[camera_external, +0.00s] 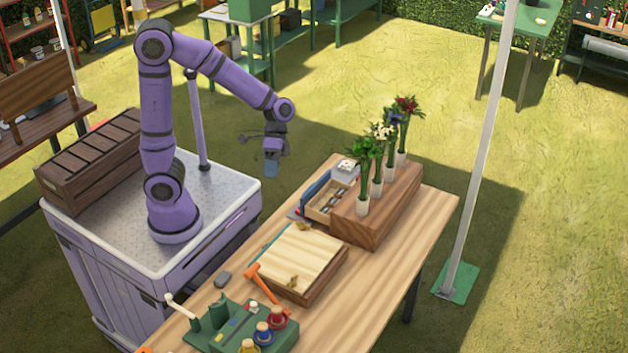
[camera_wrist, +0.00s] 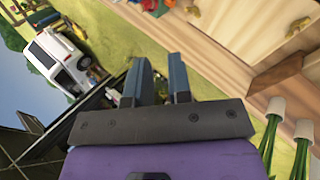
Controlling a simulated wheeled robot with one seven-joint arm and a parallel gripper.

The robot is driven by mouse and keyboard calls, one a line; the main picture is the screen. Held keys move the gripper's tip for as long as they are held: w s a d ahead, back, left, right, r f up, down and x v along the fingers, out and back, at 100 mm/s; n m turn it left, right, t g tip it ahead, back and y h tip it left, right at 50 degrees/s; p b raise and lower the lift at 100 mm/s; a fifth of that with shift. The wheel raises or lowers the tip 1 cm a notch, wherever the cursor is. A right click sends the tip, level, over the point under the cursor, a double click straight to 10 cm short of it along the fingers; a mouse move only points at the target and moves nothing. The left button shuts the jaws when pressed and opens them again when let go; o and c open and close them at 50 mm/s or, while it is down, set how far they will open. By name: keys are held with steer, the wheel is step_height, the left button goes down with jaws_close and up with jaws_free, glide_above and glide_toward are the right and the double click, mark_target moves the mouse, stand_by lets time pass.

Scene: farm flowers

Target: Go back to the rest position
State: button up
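My purple arm is bent over its base, and my gripper (camera_external: 272,168) hangs in the air, pointing down, left of the wooden flower block (camera_external: 385,222) and above the table's far left edge. In the wrist view my gripper (camera_wrist: 157,82) shows two blue-grey fingers apart, with nothing held between them. Several flowers (camera_external: 383,132) stand upright in pale holders on the block.
The wooden table (camera_external: 365,310) bears a light-topped box (camera_external: 300,255), an orange hammer (camera_external: 262,285), an open compartment box (camera_external: 322,205) and a green tray (camera_external: 285,340) with bottles. A white pole (camera_external: 483,150) stands to the right.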

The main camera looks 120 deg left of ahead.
steer(key=s+d+r+m+t+y, duration=0.1)
steer(key=s+d+r+m+y, duration=0.1)
steer(key=s+d+r, duration=0.3)
steer(key=s+d+r+m+t+y, duration=0.1)
steer(key=s+d+r+m+y, duration=0.2)
steer(key=s+d+r+y, duration=0.2)
steer(key=s+d, duration=0.2)
steer(key=d, duration=0.2)
steer(key=shift+d+t, duration=0.25)
steer(key=shift+t, duration=0.15)
